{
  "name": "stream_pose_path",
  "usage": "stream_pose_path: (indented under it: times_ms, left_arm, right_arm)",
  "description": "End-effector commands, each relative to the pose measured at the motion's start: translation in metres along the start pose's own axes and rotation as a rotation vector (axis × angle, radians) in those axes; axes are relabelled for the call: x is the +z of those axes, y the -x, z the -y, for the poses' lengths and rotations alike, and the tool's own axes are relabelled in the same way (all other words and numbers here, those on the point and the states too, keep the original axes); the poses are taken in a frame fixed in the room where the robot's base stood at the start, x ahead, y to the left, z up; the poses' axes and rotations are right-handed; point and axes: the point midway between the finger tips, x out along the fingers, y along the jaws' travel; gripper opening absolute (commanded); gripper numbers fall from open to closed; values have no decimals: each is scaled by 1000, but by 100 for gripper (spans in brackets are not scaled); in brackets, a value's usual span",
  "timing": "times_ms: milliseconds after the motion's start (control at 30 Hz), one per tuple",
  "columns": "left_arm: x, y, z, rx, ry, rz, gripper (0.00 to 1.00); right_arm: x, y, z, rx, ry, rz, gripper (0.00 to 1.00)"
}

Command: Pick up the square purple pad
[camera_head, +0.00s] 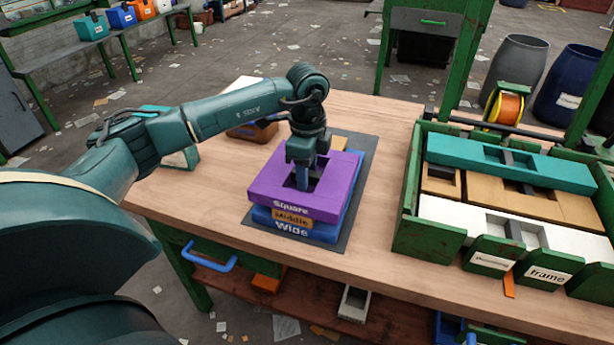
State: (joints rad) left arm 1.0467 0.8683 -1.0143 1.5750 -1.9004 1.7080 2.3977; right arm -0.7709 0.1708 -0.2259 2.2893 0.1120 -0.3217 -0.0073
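The square purple pad (270,191), labelled "Square", is on top of a stack. Under it are a tan layer labelled "Middle" (292,219) and a blue layer labelled "Wide" (320,234). The stack stands on a dark mat (351,234) on the wooden table. My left gripper (302,178) points straight down over the dark opening in the middle of the purple pad. Its fingertips reach into the opening and are partly hidden, so I cannot tell whether they are shut on anything. My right gripper is not in view.
A green crate (407,226) at the right holds a teal piece (540,165), tan pieces and a white piece (450,217). Brown and teal items (182,158) lie behind my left arm. A spool (509,108) stands behind the crate. Table between mat and crate is clear.

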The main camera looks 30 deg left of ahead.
Motion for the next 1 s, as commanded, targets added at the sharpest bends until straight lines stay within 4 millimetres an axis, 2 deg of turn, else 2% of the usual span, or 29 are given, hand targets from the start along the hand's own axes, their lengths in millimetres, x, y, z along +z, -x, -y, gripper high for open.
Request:
stream_pose_path:
  times_ms: [33, 500, 800, 867, 1000]
  left_arm:
    - [0, 0, 0, 0, 0, 0, 36]
    - [0, 0, 0, 0, 0, 0, 0]
    - [0, 3, 0, -2, 0, -1, 0]
    - [0, 9, 1, -3, 0, -2, 0]
    - [-1, 33, 1, -6, -1, -2, 0]
  right_arm:
    - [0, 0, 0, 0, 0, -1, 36]
    - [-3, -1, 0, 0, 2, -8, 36]
    - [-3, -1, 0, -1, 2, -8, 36]
    - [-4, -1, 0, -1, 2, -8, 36]
    - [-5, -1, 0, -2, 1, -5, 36]
